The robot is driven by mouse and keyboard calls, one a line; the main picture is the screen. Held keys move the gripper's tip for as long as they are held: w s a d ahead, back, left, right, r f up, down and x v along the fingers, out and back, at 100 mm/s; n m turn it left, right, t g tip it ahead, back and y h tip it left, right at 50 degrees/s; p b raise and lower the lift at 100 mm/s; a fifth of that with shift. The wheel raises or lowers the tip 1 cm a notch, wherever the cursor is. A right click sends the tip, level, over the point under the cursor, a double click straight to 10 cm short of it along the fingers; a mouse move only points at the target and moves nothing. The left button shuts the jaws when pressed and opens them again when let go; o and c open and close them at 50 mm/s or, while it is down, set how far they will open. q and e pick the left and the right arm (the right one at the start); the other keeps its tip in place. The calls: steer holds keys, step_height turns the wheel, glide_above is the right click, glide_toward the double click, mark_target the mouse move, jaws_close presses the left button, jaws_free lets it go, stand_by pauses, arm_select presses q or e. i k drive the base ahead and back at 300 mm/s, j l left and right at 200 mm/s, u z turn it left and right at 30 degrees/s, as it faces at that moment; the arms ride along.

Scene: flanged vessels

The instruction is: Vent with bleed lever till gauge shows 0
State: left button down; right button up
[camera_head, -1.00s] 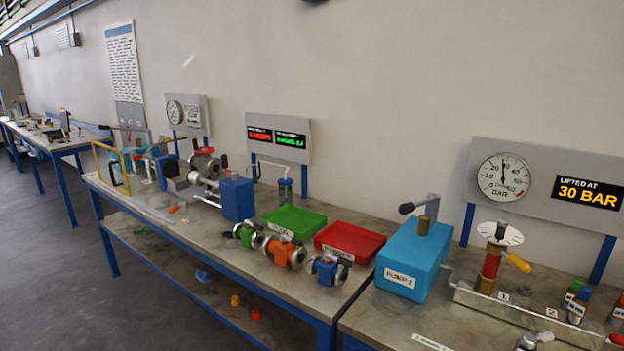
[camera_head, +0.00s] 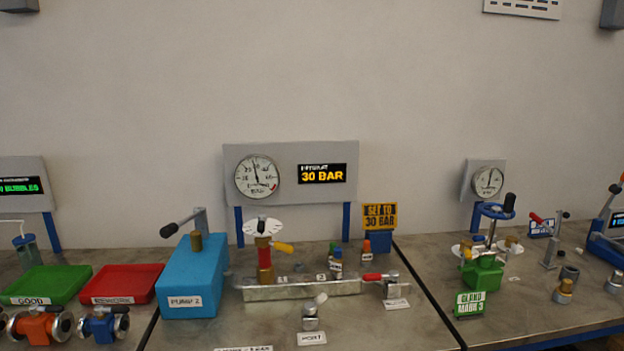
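A round white pressure gauge (camera_head: 257,176) is on a grey panel beside a display (camera_head: 322,174) reading 30 BAR. Its needle points nearly straight up, not at the low end of the scale. Below, a metal manifold (camera_head: 300,290) carries a red and brass valve with a white disc on top and a yellow lever (camera_head: 284,247). A valve with a red lever (camera_head: 372,277) stands at the manifold's right end. The small labels are too blurred to tell which lever is the bleed. Neither of my grippers shows.
A blue PUMP 2 box (camera_head: 190,280) with a black-knobbed handle stands left of the manifold. Red (camera_head: 122,280) and green (camera_head: 50,284) trays lie further left. A small valve (camera_head: 310,318) stands in front. A green valve (camera_head: 483,272) and second gauge (camera_head: 488,181) are at the right.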

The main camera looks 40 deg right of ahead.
mark_target(393, 275)
steer(key=k+z, duration=0.1)
steer(key=z, duration=1.6)
